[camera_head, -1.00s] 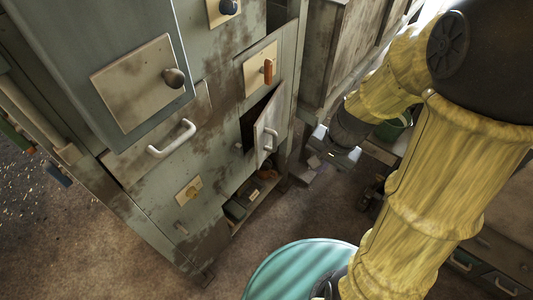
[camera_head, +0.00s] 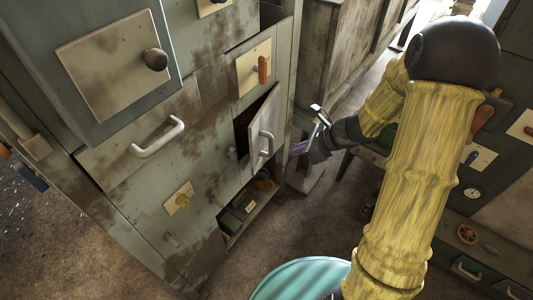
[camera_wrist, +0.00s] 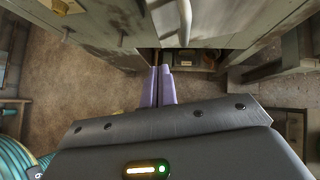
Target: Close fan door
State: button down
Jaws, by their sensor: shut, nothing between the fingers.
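The small grey door (camera_head: 264,127) on the cabinet front stands ajar, with a dark opening behind its left side. A pale curved handle (camera_head: 267,143) is on its outer face. My gripper (camera_head: 297,149) is just right of this door, with its purple fingers pointing left toward the outer face. A small gap seems to show between fingertips and door. In the wrist view the two purple fingers (camera_wrist: 164,84) lie close together and hold nothing. A pale handle (camera_wrist: 185,22) shows ahead of them, slightly right.
An open compartment (camera_head: 246,207) with dark items lies below the door. A drawer with a white handle (camera_head: 158,137) is to the left. A wooden-sided cabinet (camera_head: 335,55) stands behind my gripper. Brown floor (camera_head: 285,235) is clear in front.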

jog(key=b, duration=0.2)
send_near(254, 157)
notch_tip(254, 157, down, 4)
jog(key=a, duration=0.2)
jog(key=w+a, duration=0.1)
jog(key=shift+w+a+p, duration=0.2)
jog(key=shift+a+p, duration=0.2)
